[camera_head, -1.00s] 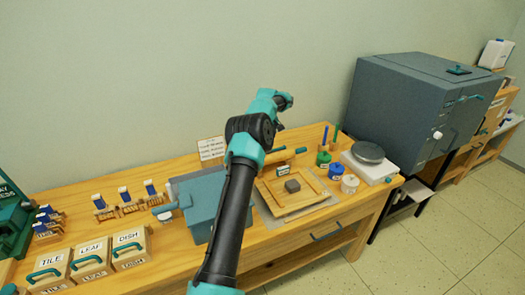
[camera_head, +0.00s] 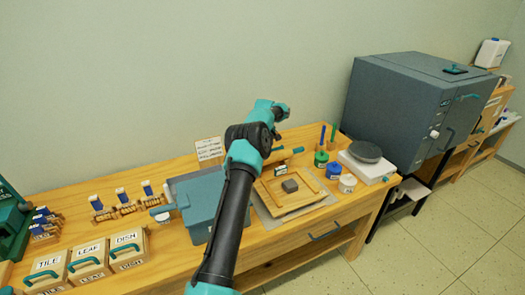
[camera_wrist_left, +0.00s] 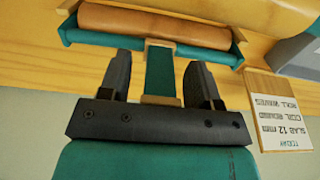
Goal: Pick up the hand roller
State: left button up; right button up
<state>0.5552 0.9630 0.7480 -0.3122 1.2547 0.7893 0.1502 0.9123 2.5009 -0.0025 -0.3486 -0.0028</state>
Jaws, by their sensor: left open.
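The hand roller (camera_wrist_left: 155,24) shows at the top of the left wrist view, a brown cylinder in a teal frame. A teal handle (camera_wrist_left: 163,72) with wooden ends runs from it down between my fingers. My left gripper (camera_wrist_left: 160,75) is open, with one finger on each side of the handle and visible space on both sides. In the head view my left gripper (camera_head: 282,112) is above the back of the bench, near the wall. The hand roller is hard to make out there, behind my arm. My right gripper is not in view.
A written card (camera_head: 209,148) stands near the wall, left of my gripper.

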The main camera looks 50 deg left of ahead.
pick_arm(q)
grip_shut()
dwell(0.6)
notch_tip(320, 180, up, 10)
jog(key=shift+r, duration=0.1)
dwell(0.5)
dwell(0.4)
